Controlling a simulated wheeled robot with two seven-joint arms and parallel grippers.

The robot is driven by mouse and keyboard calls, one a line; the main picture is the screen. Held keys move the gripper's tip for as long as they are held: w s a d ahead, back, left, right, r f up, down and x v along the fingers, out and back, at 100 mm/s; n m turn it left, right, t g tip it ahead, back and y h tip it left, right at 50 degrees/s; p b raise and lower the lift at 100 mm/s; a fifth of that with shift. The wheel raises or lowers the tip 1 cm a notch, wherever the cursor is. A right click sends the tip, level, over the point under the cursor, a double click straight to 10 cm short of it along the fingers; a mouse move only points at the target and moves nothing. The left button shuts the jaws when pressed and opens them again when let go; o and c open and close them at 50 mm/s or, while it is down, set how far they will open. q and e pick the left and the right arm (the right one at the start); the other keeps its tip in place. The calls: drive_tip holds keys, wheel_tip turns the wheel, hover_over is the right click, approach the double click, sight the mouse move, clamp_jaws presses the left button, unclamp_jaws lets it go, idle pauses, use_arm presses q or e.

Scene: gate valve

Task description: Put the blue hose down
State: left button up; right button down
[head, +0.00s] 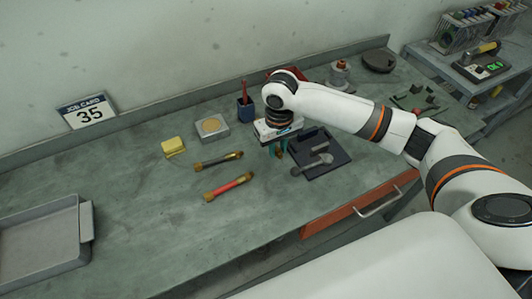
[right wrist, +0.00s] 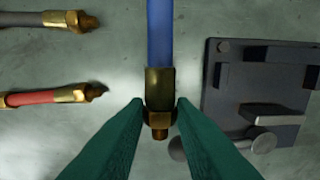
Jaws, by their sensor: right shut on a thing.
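The blue hose (right wrist: 159,35) shows in the right wrist view, running up from a brass end fitting (right wrist: 158,100). My right gripper (head: 278,151) is over the bench, just left of the dark valve fixture. In the right wrist view its green fingers (right wrist: 158,122) are shut on the brass fitting of the blue hose. In the head view the arm and gripper hide the hose, and I cannot tell whether it touches the bench. My left gripper is not in view.
A black hose (head: 218,161) and a red hose (head: 229,187) lie left of the gripper. The dark fixture (head: 333,169) is close on its right. A yellow block (head: 173,147), a tin (head: 212,128) and a blue cup (head: 245,108) stand behind. The bench front is clear.

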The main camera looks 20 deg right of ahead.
sight(276, 166)
drive_tip(key=shift+f, duration=2.6)
drive_tip(key=shift+p, duration=0.3)
drive_tip(key=c, duration=1.2)
unclamp_jaws()
drive_tip(key=shift+f, duration=0.15)
